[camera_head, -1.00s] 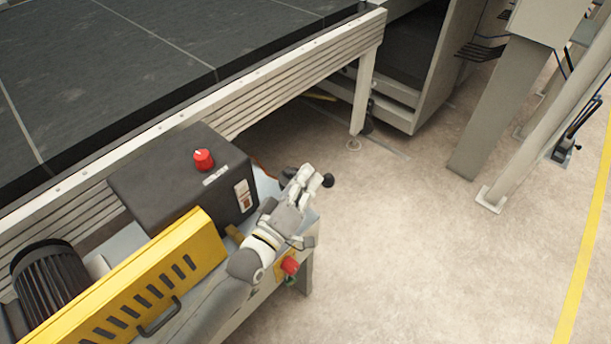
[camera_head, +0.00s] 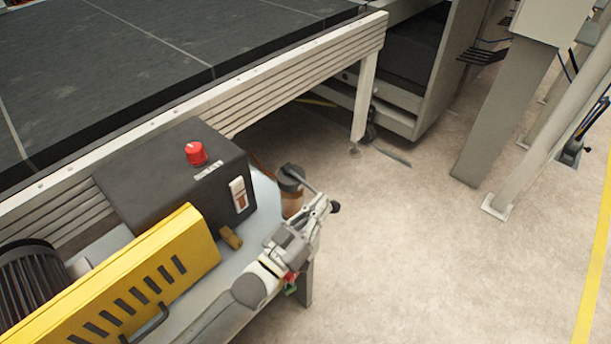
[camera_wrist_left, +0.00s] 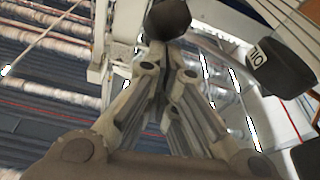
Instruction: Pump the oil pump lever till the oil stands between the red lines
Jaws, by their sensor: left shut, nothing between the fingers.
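The oil pump has a dark round cap (camera_head: 290,177) over a brown body (camera_head: 292,203), beside the black box. Its thin lever ends in a black knob (camera_head: 334,207), low at the right. My left gripper (camera_head: 322,204) is shut and empty, its fingertips close to the knob; I cannot tell whether they touch it. In the left wrist view the knob (camera_wrist_left: 168,18) shows just past the closed fingers (camera_wrist_left: 165,70), and the cap marked OIL (camera_wrist_left: 282,66) is at the right. The oil gauge (camera_head: 239,194) is on the box's side; its red lines are too small to read. My right gripper is out of view.
The black box (camera_head: 165,175) carries a red knob (camera_head: 196,153). A yellow slotted guard (camera_head: 130,280) and a black ribbed motor (camera_head: 30,285) stand at the left. The conveyor (camera_head: 170,70) runs behind. Open concrete floor (camera_head: 420,260) lies to the right.

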